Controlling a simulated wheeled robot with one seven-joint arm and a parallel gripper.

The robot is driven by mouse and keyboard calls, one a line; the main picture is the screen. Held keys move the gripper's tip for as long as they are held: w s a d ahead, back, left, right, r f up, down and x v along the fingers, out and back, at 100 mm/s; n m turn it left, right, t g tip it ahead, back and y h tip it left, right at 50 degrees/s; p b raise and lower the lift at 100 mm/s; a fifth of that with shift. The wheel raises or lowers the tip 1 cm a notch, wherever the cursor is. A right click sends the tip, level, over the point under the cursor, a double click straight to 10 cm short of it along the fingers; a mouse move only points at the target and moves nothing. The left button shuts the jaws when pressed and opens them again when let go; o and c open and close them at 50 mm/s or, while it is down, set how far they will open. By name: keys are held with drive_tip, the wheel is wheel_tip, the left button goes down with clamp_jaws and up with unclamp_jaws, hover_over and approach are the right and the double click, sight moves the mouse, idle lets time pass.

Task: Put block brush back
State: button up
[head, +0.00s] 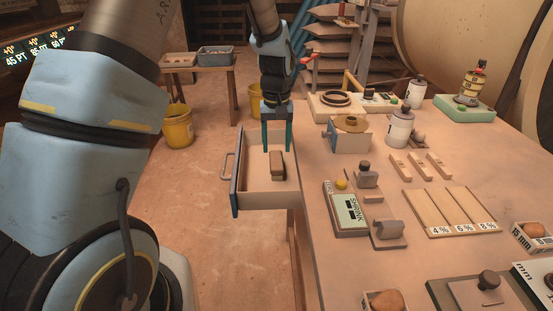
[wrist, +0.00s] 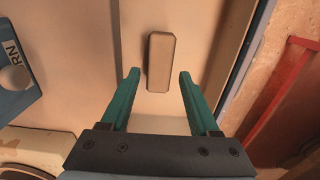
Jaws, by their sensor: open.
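The block brush (head: 278,165), a small brown block, lies in the open drawer (head: 262,201) at the table's left side. My gripper (head: 277,149) points down over the drawer, open and empty. In the wrist view the brush (wrist: 161,60) lies lengthwise just beyond and between the two teal fingertips (wrist: 158,74). I see no contact between fingers and brush. The brush's underside is hidden.
The drawer front with its handle (head: 227,166) sticks out to the left over the floor. The tabletop to the right holds a display box (head: 346,210), labelled boards (head: 450,208) and a drum-topped box (head: 350,134). The rest of the drawer floor looks clear.

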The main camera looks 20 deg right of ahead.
sight(277, 160)
wheel_tip(277, 160, up, 5)
drive_tip(key=a+r+n, duration=0.1)
drive_tip(key=a+r, duration=0.2)
drive_tip(key=a, duration=1.4)
drive_tip(key=s+a+n+t, duration=0.1)
drive_tip(key=s+a, duration=0.8)
drive_tip(key=a, duration=0.4)
drive_tip(key=shift+t, duration=0.3)
wheel_tip(277, 160, up, 6)
drive_tip(key=p, duration=0.5)
drive_tip(key=shift+w+f, duration=0.1)
drive_tip(key=shift+f, duration=0.05)
drive_tip(key=shift+c, duration=0.3)
